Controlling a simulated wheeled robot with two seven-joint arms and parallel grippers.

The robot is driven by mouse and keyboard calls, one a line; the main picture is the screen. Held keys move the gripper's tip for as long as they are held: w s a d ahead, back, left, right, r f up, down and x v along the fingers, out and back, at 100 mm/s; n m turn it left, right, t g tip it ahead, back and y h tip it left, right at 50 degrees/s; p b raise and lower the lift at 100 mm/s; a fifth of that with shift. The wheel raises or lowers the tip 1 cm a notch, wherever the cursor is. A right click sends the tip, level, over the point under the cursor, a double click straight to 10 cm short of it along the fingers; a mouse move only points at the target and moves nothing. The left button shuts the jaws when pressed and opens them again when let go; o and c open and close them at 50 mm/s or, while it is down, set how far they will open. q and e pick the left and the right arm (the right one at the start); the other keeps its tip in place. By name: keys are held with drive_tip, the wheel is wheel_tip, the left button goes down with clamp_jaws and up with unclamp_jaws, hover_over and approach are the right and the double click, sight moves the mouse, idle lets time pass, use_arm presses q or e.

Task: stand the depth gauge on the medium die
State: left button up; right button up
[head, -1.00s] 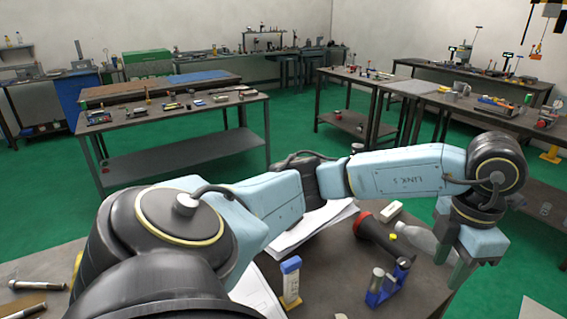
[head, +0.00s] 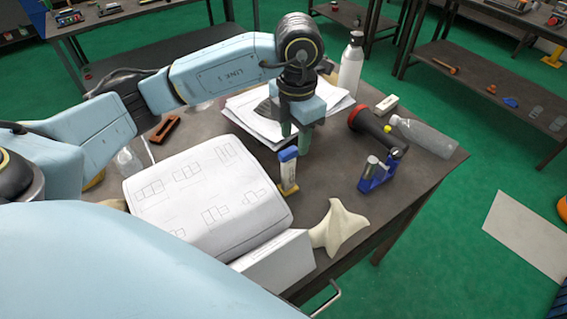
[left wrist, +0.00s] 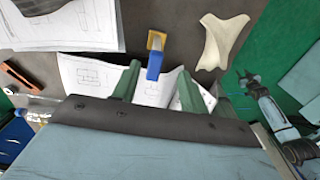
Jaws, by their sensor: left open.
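A small upright piece with a blue and white body on a yellow foot (head: 288,172), which I take for the depth gauge, stands on the table. It also shows in the left wrist view (left wrist: 155,62). My left gripper (head: 294,138) is open and empty, fingers pointing down, close to the piece's top in the head view. In the left wrist view the blue end shows between the fingers (left wrist: 158,74); I cannot tell whether they touch it. No medium die can be told for certain. A blue holder with grey metal cylinders (head: 378,178) stands to the right.
A paper-covered box (head: 205,195) and a cream, cloth-like piece (head: 340,228) lie nearer me. Papers (head: 240,112), a flashlight (head: 372,126), a clear bottle (head: 425,137) and a white bottle (head: 351,65) stand or lie around. The table's right edge is close to the holder.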

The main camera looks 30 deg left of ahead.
sight(288, 161)
use_arm(q)
wheel_tip(288, 161, down, 3)
drive_tip(key=shift+a, duration=0.1)
drive_tip(key=f, duration=0.4)
drive_tip(key=shift+s+a+p, duration=0.4)
drive_tip(key=shift+f, duration=0.65)
clamp_jaws()
